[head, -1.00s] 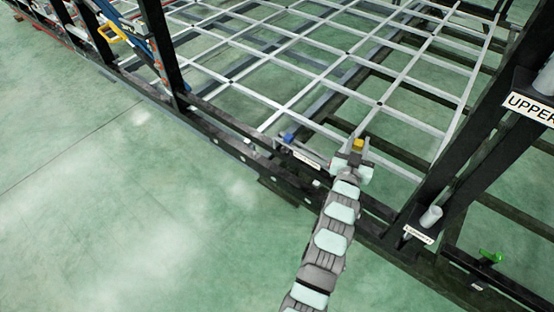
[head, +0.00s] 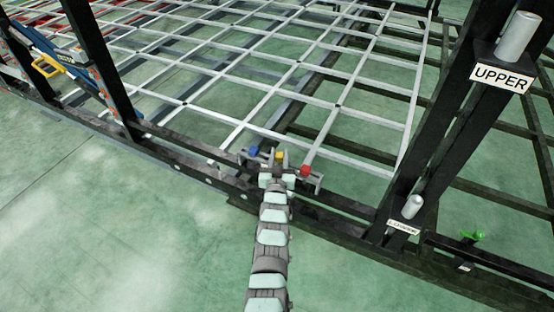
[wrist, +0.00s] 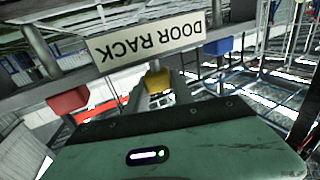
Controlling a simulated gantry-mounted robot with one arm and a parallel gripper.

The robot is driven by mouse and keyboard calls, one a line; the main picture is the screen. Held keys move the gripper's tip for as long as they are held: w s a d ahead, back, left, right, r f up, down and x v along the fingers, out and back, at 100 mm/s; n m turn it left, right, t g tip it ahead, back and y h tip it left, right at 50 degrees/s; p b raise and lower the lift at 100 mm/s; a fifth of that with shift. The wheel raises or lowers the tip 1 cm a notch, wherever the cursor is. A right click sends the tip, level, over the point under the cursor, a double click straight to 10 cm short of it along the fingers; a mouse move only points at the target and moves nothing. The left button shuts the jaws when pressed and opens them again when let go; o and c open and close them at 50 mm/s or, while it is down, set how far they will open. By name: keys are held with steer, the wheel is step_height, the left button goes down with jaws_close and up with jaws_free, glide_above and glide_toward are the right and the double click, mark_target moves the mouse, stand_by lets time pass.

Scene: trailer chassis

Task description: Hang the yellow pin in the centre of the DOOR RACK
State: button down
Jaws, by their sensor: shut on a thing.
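The yellow pin (head: 281,154) is held between the fingers of my gripper (head: 281,162), which is shut on it. The yellow pin also shows in the wrist view (wrist: 158,83), between my two fingers (wrist: 162,88). The DOOR RACK (head: 316,184) is partly hidden behind my gripper. Its sign (wrist: 147,40) reads upside down in the wrist view, just beyond the pin. The yellow pin is between a blue block (head: 254,150) and a red block (head: 305,170) at the rack. I cannot tell whether the pin touches the rack.
A dark chassis rail (head: 215,178) runs below the rack, with a pale grid (head: 240,122) behind it. Posts marked UPPER (head: 500,77) and LOWER (head: 403,227) stand to the right. A green item (head: 472,236) is beyond them. Open floor (head: 110,230) lies at the left front.

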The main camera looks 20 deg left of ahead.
steer(key=shift+f, duration=0.3)
steer(key=shift+f+b, duration=0.5)
steer(key=shift+f, duration=0.05)
steer(key=c, duration=1.1)
jaws_free()
steer(key=shift+r, duration=0.15)
